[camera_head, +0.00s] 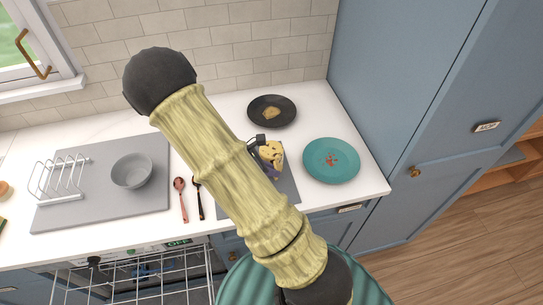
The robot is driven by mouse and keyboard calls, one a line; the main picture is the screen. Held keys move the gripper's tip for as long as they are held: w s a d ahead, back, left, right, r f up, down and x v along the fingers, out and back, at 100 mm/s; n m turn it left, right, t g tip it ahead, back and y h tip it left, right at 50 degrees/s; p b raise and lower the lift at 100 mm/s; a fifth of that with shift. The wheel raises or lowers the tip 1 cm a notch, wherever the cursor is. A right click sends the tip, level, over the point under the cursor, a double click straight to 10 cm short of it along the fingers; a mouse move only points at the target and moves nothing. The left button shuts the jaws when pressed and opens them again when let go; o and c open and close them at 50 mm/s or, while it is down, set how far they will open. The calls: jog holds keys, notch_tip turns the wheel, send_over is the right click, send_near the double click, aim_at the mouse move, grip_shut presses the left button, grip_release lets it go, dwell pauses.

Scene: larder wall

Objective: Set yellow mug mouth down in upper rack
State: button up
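A yellow object with dark patches (271,154), which may be the yellow mug, shows just right of my arm, over a grey mat (287,187) on the counter. My arm covers its left side, so I cannot tell which way its mouth faces. A small dark part (258,139) touches or overlaps its top left; it may be part of my gripper, but its fingers are hidden behind my arm. A wire rack (135,277), apparently the upper rack, is pulled out of the dishwasher at the lower left. Its visible part looks empty.
A grey bowl (132,171) and a white toast rack (60,181) stand on a grey board (95,208). Red (180,190) and black (198,195) utensils lie beside it. A dark pan (272,110) and teal plate (331,160) sit right. A tall blue cabinet (400,90) bounds the counter.

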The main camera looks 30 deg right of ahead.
jog(key=shift+d+f, duration=0.35)
jog(key=shift+s, duration=0.1)
grip_shut()
notch_tip(320, 180, up, 10)
jog(key=shift+b, duration=0.35)
dwell(0.4)
dwell(0.5)
